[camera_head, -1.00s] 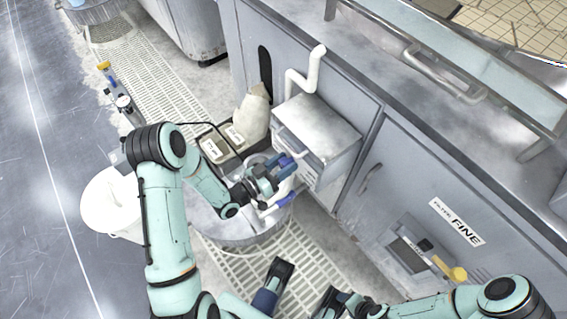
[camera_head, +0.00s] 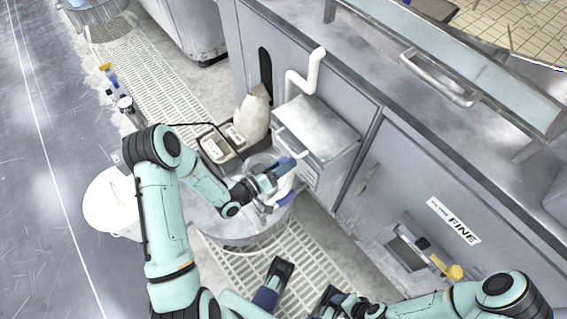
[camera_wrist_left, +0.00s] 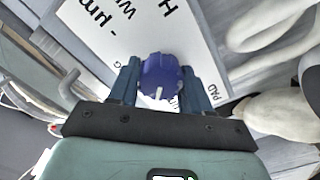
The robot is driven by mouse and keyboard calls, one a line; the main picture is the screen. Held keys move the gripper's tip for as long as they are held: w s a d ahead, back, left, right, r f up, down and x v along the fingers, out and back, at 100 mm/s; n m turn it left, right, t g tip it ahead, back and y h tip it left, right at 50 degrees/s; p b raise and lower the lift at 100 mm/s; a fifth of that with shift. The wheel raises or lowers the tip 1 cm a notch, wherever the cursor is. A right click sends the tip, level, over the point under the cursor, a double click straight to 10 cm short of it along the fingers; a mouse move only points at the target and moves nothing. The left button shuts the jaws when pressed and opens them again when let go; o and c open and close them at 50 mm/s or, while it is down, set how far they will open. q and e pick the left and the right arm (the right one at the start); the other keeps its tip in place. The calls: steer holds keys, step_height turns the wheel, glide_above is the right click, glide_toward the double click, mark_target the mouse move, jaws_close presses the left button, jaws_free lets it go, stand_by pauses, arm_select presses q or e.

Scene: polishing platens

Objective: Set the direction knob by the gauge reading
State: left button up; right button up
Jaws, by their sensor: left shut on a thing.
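The blue direction knob (camera_wrist_left: 160,76) sits on a white lettered panel (camera_wrist_left: 110,28) in the left wrist view. It has a scalloped edge and a white mark pointing toward the bottom of that picture. My left gripper (camera_wrist_left: 158,84) is shut on the knob, one finger on each side. In the head view the left gripper (camera_head: 288,164) is at the front of a grey box (camera_head: 318,130), and hides the knob. A small white round dial, perhaps the gauge (camera_head: 125,103), lies far left; its reading is too small to tell. My right gripper (camera_head: 306,284) is open and empty at the bottom.
A round grey platen (camera_head: 235,230) lies below my left forearm, with a white bucket (camera_head: 108,205) to its left. A pale bottle (camera_head: 252,118) and a dark tray with pale blocks (camera_head: 214,150) stand behind. A cabinet marked FINE (camera_head: 455,220) is at right.

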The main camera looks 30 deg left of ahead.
arm_select(q)
steer(key=o, duration=1)
steer(key=v, duration=1.3)
steer(key=shift+s+p, duration=0.25)
steer(key=shift+p, duration=0.15)
arm_select(e)
steer(key=shift+s+a+r, duration=0.25)
steer(key=shift+s+r, duration=0.3)
steer(key=shift+s, duration=0.05)
